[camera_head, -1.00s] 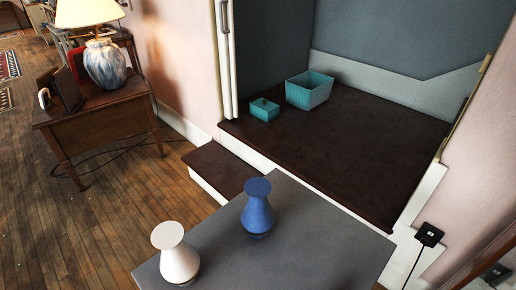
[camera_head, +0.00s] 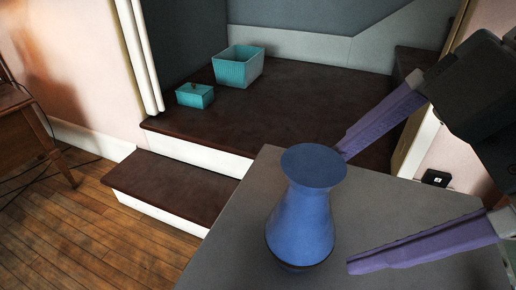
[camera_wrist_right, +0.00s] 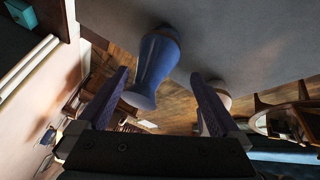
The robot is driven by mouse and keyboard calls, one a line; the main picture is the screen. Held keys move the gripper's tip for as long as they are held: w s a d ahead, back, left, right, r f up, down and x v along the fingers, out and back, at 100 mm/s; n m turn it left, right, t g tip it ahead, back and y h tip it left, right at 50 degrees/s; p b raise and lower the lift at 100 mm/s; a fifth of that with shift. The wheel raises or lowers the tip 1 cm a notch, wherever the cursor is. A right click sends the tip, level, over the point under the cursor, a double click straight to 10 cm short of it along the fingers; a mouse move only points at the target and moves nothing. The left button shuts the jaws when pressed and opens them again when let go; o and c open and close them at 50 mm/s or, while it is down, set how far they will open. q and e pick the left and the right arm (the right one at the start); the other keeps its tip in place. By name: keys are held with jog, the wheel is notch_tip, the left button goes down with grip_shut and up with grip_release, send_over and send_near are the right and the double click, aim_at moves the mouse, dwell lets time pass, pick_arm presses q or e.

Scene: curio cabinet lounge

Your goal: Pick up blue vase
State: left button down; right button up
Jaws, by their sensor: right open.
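The blue vase (camera_head: 302,220) stands upright on the grey tabletop (camera_head: 240,245) in the head view. It has a flared flat top, a narrow neck and a wide body. My right gripper (camera_head: 345,210) comes in from the right with its two purple fingers spread apart. Its fingertips are close to the vase's right side, and the gripper holds nothing. In the right wrist view the vase (camera_wrist_right: 156,68) appears upside down, between the fingers in the picture and nearer the left one. A white vase (camera_wrist_right: 222,90) shows beside the right finger, partly hidden. My left gripper is out of view.
A teal open box (camera_head: 238,68) and a small teal lidded box (camera_head: 195,95) sit on the dark raised floor (camera_head: 300,100) behind the table. A dark step (camera_head: 170,185) lies to the left. Bare tabletop surrounds the blue vase.

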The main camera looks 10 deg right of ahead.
aim_at(331, 213)
jog(key=shift+x, duration=0.95)
jog(key=b+x, duration=0.1)
jog(key=x, duration=0.1)
jog(key=b+x, duration=0.2)
jog(key=x, duration=0.1)
jog(key=shift+w+d+f, duration=0.15)
jog(key=shift+d, duration=0.05)
jog(key=shift+c, duration=0.2)
jog(key=c, duration=1.2)
